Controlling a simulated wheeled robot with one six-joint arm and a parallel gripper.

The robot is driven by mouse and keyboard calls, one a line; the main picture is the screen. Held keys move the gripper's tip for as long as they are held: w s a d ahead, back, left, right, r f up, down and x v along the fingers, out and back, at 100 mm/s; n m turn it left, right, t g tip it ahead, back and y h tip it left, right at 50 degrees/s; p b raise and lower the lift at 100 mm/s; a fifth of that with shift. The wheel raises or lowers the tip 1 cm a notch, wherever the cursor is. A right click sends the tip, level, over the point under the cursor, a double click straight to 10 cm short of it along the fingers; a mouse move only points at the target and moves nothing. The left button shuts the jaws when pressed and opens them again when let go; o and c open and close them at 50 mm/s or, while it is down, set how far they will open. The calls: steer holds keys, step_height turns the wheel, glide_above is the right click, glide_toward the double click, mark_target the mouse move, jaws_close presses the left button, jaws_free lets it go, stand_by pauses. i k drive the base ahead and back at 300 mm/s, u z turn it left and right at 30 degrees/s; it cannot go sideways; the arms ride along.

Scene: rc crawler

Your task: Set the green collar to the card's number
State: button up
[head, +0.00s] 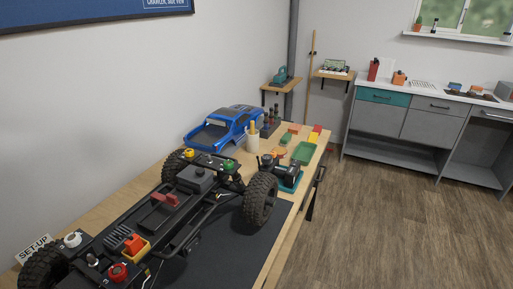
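The green collar (229,166) sits on top of a shock at the far end of the RC crawler chassis (185,235), next to the far right wheel. Any marking on it is too small to read. The white set-up card (33,250) stands at the left edge of the bench. Its "SET-UP" heading shows, but its number is hidden behind the near left wheel or out of view. My gripper is not in view.
Yellow (189,153), white (72,239) and red (118,272) collars sit at the chassis's other corners. Large tyres (260,198) stick up around it. The floor at right is clear.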

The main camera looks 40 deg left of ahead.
mark_target(230, 166)
steer(key=u, duration=0.3)
steer(key=i, duration=0.9)
steer(key=u, duration=0.85)
steer(key=i, duration=0.55)
steer(key=u, duration=0.45)
